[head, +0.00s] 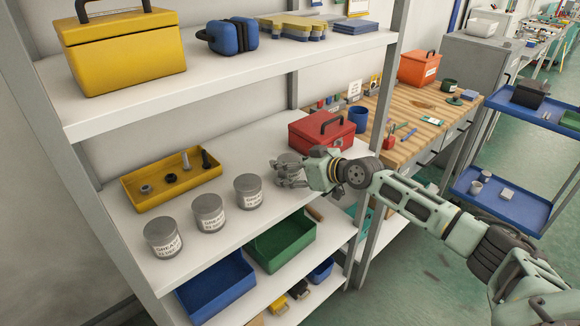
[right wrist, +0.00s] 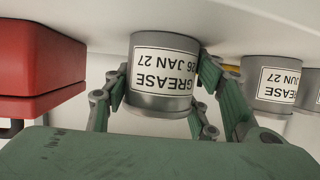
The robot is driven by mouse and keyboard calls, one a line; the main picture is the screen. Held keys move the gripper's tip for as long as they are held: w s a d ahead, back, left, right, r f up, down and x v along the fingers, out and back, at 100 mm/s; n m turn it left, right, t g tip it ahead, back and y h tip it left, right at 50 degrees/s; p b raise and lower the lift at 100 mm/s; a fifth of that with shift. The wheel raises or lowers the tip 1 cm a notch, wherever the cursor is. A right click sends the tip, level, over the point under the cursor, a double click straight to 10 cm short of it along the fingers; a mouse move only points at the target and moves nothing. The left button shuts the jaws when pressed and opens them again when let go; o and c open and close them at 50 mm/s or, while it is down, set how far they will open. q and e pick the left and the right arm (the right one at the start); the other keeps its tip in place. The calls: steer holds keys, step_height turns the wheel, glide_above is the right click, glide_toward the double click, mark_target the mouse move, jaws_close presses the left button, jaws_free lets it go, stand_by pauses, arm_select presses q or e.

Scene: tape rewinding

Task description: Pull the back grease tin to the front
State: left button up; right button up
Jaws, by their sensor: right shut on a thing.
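My right gripper (head: 288,172) reaches over the middle shelf from the right and is shut on a grey grease tin (head: 289,159). In the right wrist view the fingers stand on both sides of this held tin (right wrist: 163,100); the picture is upside down and its label reads GREASE, with 26 JAN 27 below. The tin looks upright, at the shelf surface. Three more grease tins stand in a slanting row to its left: a near one (head: 163,238), a middle one (head: 208,213) and a far one (head: 249,191). My left gripper is not in view.
A yellow tray (head: 127,193) with small parts lies behind the row of tins. A red toolbox (head: 321,132) stands close beyond the held tin. The upper shelf (head: 240,75) overhangs at the back. Blue (head: 215,290) and green (head: 283,243) bins sit on the shelf below.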

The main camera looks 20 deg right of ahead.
steer(key=o, duration=1.4)
steer(key=shift+o, duration=0.2)
steer(key=v, duration=1.2)
steer(key=shift+f, duration=0.1)
